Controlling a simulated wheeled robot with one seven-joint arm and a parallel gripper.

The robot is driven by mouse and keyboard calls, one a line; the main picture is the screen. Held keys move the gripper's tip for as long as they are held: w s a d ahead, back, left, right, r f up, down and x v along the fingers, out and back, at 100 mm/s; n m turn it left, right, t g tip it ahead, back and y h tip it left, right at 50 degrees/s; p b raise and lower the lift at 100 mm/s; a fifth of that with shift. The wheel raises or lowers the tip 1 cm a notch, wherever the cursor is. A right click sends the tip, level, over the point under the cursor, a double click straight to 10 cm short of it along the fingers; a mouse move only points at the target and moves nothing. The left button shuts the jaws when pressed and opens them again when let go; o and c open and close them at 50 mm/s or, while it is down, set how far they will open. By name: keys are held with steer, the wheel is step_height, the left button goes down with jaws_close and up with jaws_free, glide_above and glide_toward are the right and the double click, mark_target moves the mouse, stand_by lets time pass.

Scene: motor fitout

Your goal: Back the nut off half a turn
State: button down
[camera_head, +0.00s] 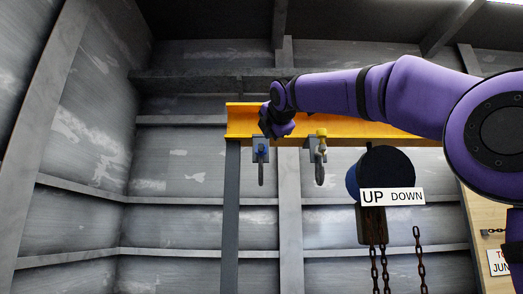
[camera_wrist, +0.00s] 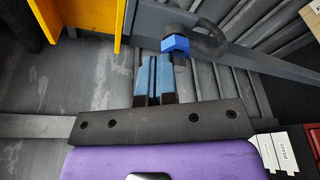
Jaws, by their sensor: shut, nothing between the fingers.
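A blue nut (camera_wrist: 175,44) sits on a grey bracket fitting with a ring in the wrist view. In the head view the blue nut (camera_head: 261,149) is on the left bracket (camera_head: 256,158) under the yellow beam. My gripper (camera_wrist: 153,58) has its two blue-grey fingers closed together with nothing between them. Its tips are just left of and below the nut in the wrist view; I cannot tell whether they touch it. In the head view my purple wrist is above the left bracket and the fingers cannot be made out.
The yellow beam (camera_head: 239,121) runs behind my arm on a grey post (camera_head: 231,205). A dark-blue hoist (camera_head: 386,165) with an UP/DOWN sign (camera_head: 391,197) and chains (camera_head: 374,268) hangs to the right. The space left of the post is clear up to the metal wall.

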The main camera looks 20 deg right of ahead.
steer(key=shift+s+a, duration=0.2)
steer(key=shift+s, duration=0.5)
steer(key=w+d+f, duration=0.2)
steer(key=w+d, duration=0.1)
steer(key=w, duration=0.2)
steer(key=shift+f, duration=0.4)
stand_by(0.9)
steer(key=shift+a+r, duration=0.1)
